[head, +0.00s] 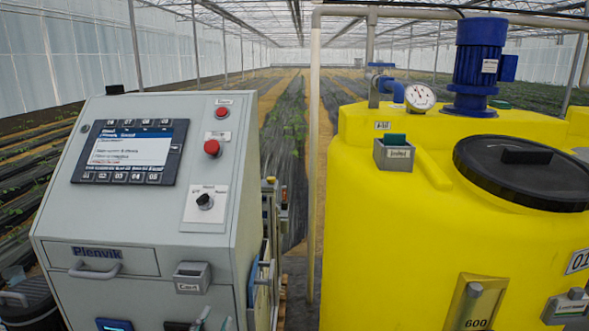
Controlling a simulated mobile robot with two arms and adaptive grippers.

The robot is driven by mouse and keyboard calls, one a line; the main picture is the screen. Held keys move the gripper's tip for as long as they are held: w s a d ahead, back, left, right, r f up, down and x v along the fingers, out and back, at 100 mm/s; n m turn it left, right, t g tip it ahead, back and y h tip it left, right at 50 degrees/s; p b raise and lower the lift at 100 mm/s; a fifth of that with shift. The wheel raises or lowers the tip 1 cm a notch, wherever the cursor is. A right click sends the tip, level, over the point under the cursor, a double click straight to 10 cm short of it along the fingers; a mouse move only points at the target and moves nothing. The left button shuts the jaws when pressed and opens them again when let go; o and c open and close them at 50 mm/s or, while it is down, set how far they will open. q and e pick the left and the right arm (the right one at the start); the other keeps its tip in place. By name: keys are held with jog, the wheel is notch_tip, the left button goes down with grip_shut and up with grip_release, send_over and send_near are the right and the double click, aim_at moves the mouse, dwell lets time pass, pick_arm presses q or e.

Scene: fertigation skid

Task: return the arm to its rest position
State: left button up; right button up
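My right gripper is not in view.
The cabinet has a screen (130,150), a red button (212,147), a rotary switch (204,201) and a drawer handle (95,270). A yellow tank (385,240) with a black lid (525,172) and blue motor (479,62) stands right. A narrow gap separates them.

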pick_arm(q)
jog(key=s+a+f+n+g, duration=0.25)
jog(key=s+f+g, duration=0.35)
jog(key=s+f, duration=0.55)
jog(key=s+a+f+n+g, duration=0.25)
jog(key=s+f+g, duration=0.55)
jog(key=s, duration=0.6)
notch_tip(320, 180, down, 25)
jog(key=s, duration=0.1)
jog(key=s+a+f+g, duration=0.1)
jog(key=s+a+f, duration=0.2)
jog(key=s+f, duration=1.4)
jog(key=shift+s+a+f+m+y, duration=0.2)
jog(key=shift+s+f+m+y, duration=0.1)
jog(key=shift+f+m, duration=0.15)
